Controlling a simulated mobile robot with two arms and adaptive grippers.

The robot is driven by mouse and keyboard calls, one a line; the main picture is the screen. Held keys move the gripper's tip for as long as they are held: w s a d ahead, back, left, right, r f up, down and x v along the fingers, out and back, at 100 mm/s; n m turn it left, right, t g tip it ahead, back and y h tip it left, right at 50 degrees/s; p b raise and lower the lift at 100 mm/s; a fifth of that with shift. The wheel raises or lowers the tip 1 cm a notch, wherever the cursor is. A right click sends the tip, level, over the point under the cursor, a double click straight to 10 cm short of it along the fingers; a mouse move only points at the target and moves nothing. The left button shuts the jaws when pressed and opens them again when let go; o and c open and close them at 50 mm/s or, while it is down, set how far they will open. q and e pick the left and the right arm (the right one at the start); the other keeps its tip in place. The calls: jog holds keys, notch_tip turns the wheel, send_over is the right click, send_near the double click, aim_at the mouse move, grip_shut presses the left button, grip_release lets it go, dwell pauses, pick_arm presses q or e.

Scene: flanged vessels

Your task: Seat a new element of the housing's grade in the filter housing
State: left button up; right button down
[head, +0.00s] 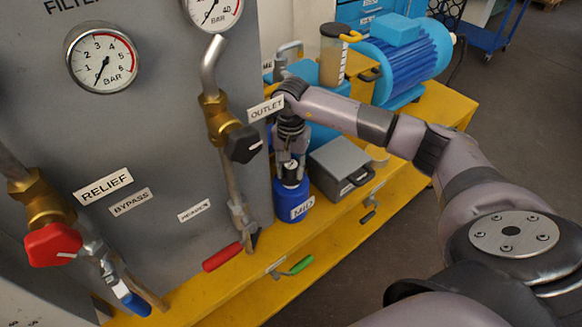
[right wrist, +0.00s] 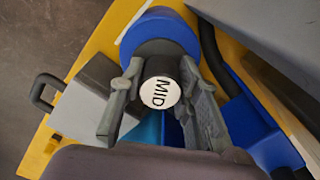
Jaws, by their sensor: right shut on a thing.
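A blue cylindrical body (head: 293,203) with a white MID label stands upright on the yellow bench, by the grey panel. My right gripper (head: 291,168) points down right above it. In the right wrist view the gripper (right wrist: 160,72) is shut on a dark round piece whose white end face (right wrist: 160,92) reads MID. The blue round body (right wrist: 160,32) shows just beyond the fingertips. The fingers hide where the dark piece meets the blue body, so I cannot tell how deep it sits. My left gripper is not in view.
A grey box (head: 338,170) with a black handle stands just right of the blue body. The outlet pipe with a black valve handle (head: 243,144) is close on the left. A blue motor (head: 405,60) and a capped clear container (head: 333,62) stand behind.

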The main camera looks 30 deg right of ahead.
jog(key=shift+f+b, duration=0.65)
jog(key=shift+f, duration=0.2)
jog(key=c, duration=1.1)
grip_release()
notch_tip(320, 180, up, 12)
jog(key=shift+r, duration=0.1)
